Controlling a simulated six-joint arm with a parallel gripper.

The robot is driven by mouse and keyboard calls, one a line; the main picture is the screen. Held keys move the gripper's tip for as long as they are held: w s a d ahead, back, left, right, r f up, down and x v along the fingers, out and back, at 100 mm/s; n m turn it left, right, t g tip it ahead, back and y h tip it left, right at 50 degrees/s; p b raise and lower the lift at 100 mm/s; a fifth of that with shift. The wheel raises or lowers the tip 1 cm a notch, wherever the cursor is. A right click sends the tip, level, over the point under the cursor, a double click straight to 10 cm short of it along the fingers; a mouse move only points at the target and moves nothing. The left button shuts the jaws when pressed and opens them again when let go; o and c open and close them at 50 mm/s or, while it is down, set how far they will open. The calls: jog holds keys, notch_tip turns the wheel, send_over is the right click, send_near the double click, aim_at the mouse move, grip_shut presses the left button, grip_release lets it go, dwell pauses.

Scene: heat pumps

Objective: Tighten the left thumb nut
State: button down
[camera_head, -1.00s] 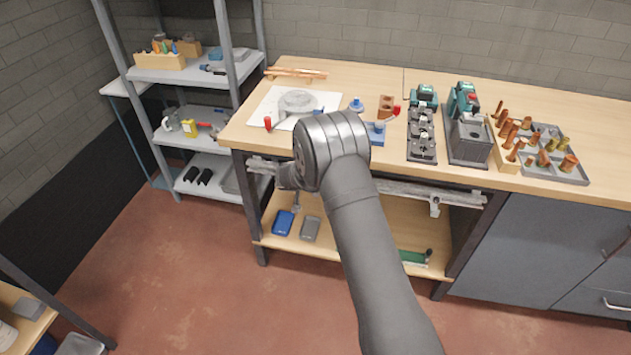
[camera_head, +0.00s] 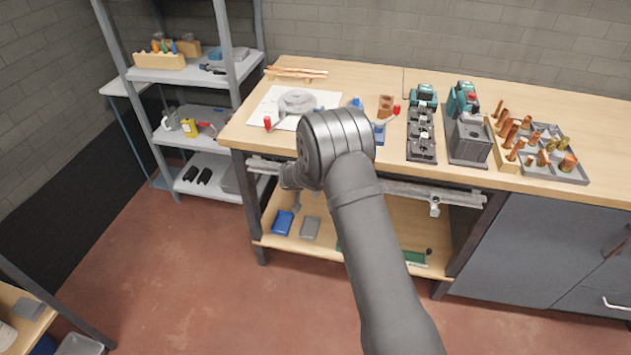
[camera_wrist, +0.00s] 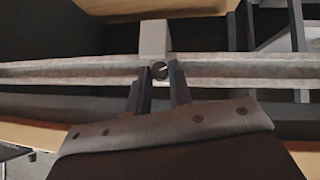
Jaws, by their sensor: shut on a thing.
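The left thumb nut (camera_wrist: 159,70) is a small dark round piece in the wrist view, in front of a grey bracket (camera_wrist: 154,38) at the rail. My gripper (camera_wrist: 161,82) comes from below, with one finger on each side of the nut, and is shut on it. The grey rail (camera_wrist: 70,70) runs across the wrist view behind the fingers. In the head view the rail (camera_head: 455,197) runs under the bench's front edge. My wrist hides the nut there; a grey piece (camera_head: 296,201) hangs just below my arm's end.
The wooden bench top (camera_head: 370,75) carries blocks, machines and a copper fittings tray (camera_head: 555,165). A blue box (camera_head: 283,222) and a grey box (camera_head: 310,227) lie on the lower shelf (camera_head: 330,258). A second bracket (camera_head: 434,207) hangs from the rail at right. A metal rack (camera_head: 160,75) stands at left.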

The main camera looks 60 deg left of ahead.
jog(key=shift+w+d+r+m+g+y, duration=0.1)
jog(key=shift+w+r+m+g+y, duration=0.1)
jog(key=shift+w+m+g+y, duration=0.25)
jog(key=shift+w+d+r+m+g+y, duration=0.15)
jog(key=shift+m+g+y, duration=0.2)
jog(key=shift+g+y, duration=0.25)
jog(key=shift+m+g+y, duration=0.4)
jog(key=shift+g+y, duration=0.05)
jog(key=shift+y, duration=0.1)
jog(key=c, duration=1.6)
grip_release()
jog(key=shift+o, duration=0.8)
jog(key=shift+s+d+r, duration=0.15)
jog(key=shift+d+r, duration=0.1)
jog(key=shift+v, duration=2.05)
jog(key=shift+s+f, duration=0.2)
jog(key=x, duration=0.5)
